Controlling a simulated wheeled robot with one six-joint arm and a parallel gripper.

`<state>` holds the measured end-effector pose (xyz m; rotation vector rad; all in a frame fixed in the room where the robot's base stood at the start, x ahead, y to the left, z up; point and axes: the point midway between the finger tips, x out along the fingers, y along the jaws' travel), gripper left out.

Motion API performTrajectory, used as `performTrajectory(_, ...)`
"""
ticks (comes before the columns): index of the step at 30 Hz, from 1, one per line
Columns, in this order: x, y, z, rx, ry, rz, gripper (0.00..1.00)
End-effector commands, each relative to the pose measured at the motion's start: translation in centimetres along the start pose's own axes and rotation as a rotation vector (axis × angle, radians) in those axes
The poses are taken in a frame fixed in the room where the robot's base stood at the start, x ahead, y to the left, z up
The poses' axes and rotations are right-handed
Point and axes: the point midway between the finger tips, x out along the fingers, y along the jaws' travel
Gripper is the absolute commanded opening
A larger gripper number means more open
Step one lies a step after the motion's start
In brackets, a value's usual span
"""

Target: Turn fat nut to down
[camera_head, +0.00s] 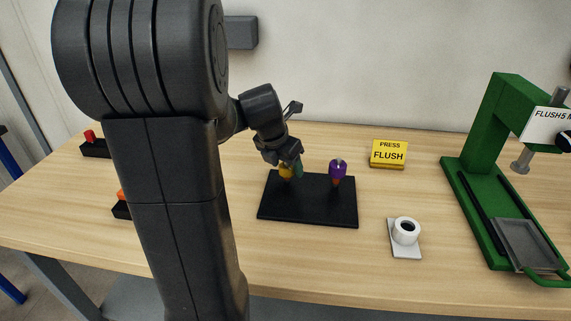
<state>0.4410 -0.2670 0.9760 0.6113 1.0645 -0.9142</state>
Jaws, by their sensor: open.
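A black plate (308,212) lies on the table and bears small coloured pieces. A yellow-orange piece (286,171) is at its back left, with something green beside it. A purple piece (338,170) with a pale tip and an orange lower part stands upright at the back right. I cannot tell which piece is the fat nut. My gripper (291,165) is open, at the yellow-orange piece and partly covering it. Its fingertips are too small to tell whether they touch the piece.
A white ring-shaped part (406,230) on a white base sits right of the plate. A green press (487,140) fills the right side. Black blocks with red (90,135) and orange tops are at left.

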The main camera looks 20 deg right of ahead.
Motion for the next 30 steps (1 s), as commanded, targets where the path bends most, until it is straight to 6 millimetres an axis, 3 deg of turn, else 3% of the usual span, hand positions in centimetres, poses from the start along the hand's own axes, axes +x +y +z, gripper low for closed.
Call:
performTrajectory(3,-0.03,-0.01,0.0,0.0,0.0,0.0,0.57)
performTrajectory(9,-0.04,-0.01,-0.01,0.0,0.0,0.0,0.18)
performTrajectory(10,-0.04,-0.01,-0.01,0.0,0.0,0.0,0.17)
performTrajectory(20,-0.12,0.04,0.01,0.041,0.001,-0.019,0.17)
performTrajectory(30,-0.27,0.23,0.11,0.256,0.001,-0.109,0.17)
